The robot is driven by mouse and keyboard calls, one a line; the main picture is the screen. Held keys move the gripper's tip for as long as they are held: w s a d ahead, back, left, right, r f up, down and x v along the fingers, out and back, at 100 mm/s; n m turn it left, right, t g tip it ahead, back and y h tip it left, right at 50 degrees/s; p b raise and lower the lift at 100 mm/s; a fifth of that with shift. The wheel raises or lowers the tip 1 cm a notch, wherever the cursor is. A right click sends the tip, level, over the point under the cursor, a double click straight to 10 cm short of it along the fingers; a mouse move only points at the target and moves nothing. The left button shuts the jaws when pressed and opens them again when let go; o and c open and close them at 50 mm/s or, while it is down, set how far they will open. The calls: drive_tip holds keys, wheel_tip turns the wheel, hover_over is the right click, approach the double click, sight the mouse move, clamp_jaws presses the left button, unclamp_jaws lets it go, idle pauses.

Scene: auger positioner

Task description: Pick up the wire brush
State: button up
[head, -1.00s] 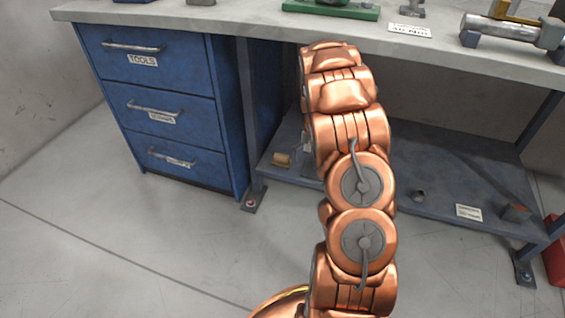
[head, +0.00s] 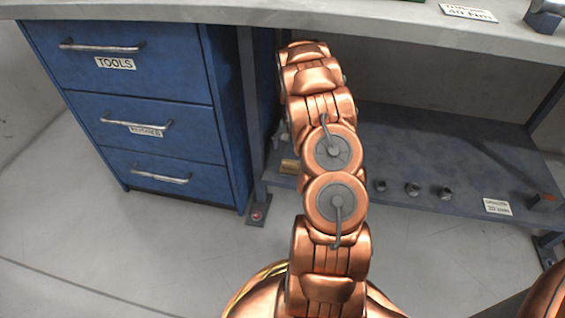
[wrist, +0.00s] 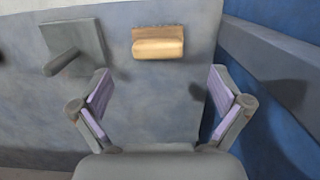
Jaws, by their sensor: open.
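A small tan, wood-coloured piece that looks like the wire brush (head: 290,166) lies on the lower shelf of the workbench, just left of my arm in the head view. In the wrist view the brush (wrist: 158,43) lies ahead of my gripper (wrist: 159,76), roughly centred between the fingers. In the head view my arm hides the gripper.
A grey plate with a peg (wrist: 75,42) is left of the brush. The blue drawer cabinet (wrist: 258,128) is close on the right in the wrist view. The lower shelf (head: 420,165) also holds several small metal parts. The benchtop (head: 360,22) overhangs it.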

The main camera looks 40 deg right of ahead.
sight(291, 161)
drive_tip(key=f+b, duration=0.1)
drive_tip(key=f, duration=0.1)
drive_tip(key=f+b, duration=0.1)
drive_tip(key=f, duration=0.1)
drive_tip(key=f+b, duration=0.1)
drive_tip(key=f, duration=0.2)
drive_tip(key=shift+s+d, duration=0.1)
drive_tip(key=shift+s, duration=0.15)
drive_tip(key=shift+f+b, duration=0.3)
drive_tip(key=shift+f, duration=0.05)
drive_tip(key=c, duration=1.4)
drive_tip(key=shift+r, duration=0.1)
